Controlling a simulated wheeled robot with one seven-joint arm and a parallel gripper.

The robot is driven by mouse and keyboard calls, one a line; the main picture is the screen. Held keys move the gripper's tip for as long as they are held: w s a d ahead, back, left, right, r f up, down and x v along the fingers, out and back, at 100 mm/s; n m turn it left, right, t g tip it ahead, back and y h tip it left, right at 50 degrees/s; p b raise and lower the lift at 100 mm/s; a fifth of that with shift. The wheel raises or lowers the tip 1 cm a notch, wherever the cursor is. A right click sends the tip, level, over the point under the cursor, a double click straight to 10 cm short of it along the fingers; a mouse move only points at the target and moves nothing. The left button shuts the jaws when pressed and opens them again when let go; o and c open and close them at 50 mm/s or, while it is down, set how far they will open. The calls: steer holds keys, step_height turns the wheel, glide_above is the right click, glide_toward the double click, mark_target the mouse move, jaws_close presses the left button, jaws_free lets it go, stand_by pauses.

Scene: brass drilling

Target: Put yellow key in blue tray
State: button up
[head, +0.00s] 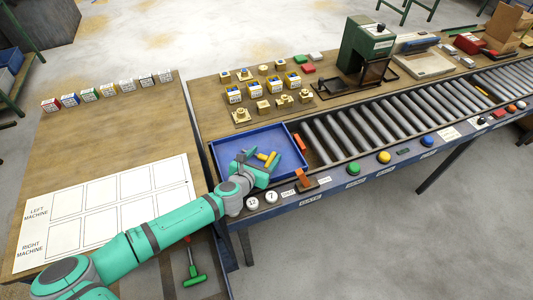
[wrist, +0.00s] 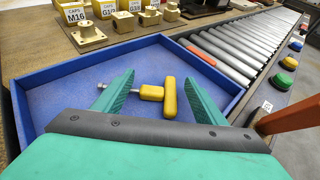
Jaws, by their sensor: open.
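The yellow key (wrist: 168,94) has a T-shaped yellow handle and a short metal shaft. It lies inside the blue tray (wrist: 60,78), on the tray's floor. In the head view the key (head: 268,158) shows in the tray (head: 222,147), just beyond my gripper. My gripper (wrist: 158,92) is open above the tray, with one green finger on each side of the key. The left finger is close to the shaft's tip; I cannot tell whether they touch. The right finger stands apart from the handle.
A roller conveyor (head: 400,115) starts at the tray's right. Brass parts (head: 263,106) and labelled boxes stand behind the tray. An orange post (wrist: 292,117) stands close at the right in the wrist view. A green-handled tool (head: 194,275) lies below my arm.

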steer(key=v, duration=0.8)
steer(key=shift+s+a+r, duration=0.1)
steer(key=shift+s+r, duration=0.15)
steer(key=shift+s, duration=0.1)
steer(key=shift+s+a+r, duration=0.15)
steer(key=shift+s, duration=0.15)
steer(key=shift+a, duration=0.15)
steer(key=shift+s, duration=0.1)
